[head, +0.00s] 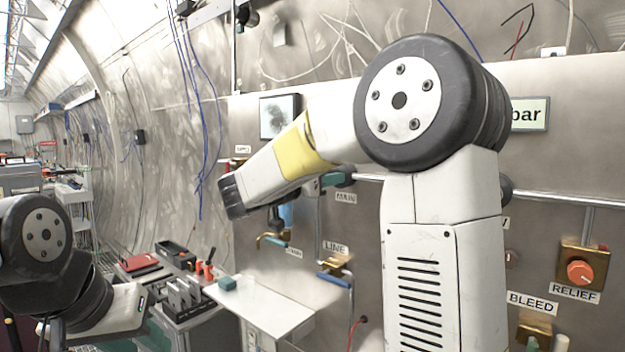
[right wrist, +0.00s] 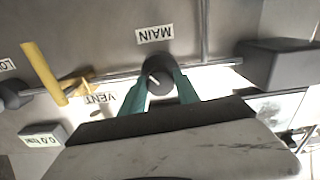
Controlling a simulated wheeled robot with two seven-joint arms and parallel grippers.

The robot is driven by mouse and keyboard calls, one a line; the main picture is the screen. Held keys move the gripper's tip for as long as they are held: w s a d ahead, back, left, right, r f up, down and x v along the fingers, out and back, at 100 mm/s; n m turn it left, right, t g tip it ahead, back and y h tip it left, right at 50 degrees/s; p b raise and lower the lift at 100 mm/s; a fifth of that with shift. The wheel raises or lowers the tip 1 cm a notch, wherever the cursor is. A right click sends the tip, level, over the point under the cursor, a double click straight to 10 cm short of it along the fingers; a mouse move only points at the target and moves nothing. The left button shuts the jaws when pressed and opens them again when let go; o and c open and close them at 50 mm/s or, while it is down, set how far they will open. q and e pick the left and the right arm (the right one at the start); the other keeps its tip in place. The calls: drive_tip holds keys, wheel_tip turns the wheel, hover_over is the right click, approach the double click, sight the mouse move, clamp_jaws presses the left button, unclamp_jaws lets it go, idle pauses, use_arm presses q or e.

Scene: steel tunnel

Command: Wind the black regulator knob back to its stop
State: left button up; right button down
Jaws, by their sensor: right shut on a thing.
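In the right wrist view a round, dark grey to black knob (right wrist: 157,69) sits on the pipe line beside an upside-down MAIN label (right wrist: 155,34). My right gripper (right wrist: 160,90) has its two teal fingers shut on this knob, one finger on each side. In the head view, teal of the right gripper (head: 338,179) shows just above the MAIN label (head: 345,198); the knob there is hidden by my arm and hand.
A yellow lever (right wrist: 45,74) and VENT label (right wrist: 99,98) lie left in the wrist view. In the head view a LINE valve (head: 336,270) is below, and a red RELIEF knob (head: 579,272) is at right. A white shelf (head: 262,306) juts out low.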

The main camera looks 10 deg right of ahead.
drive_tip(key=n, duration=2.8)
drive_tip(key=shift+n, duration=0.4)
idle(0.4)
drive_tip(key=c, duration=0.9)
unclamp_jaws()
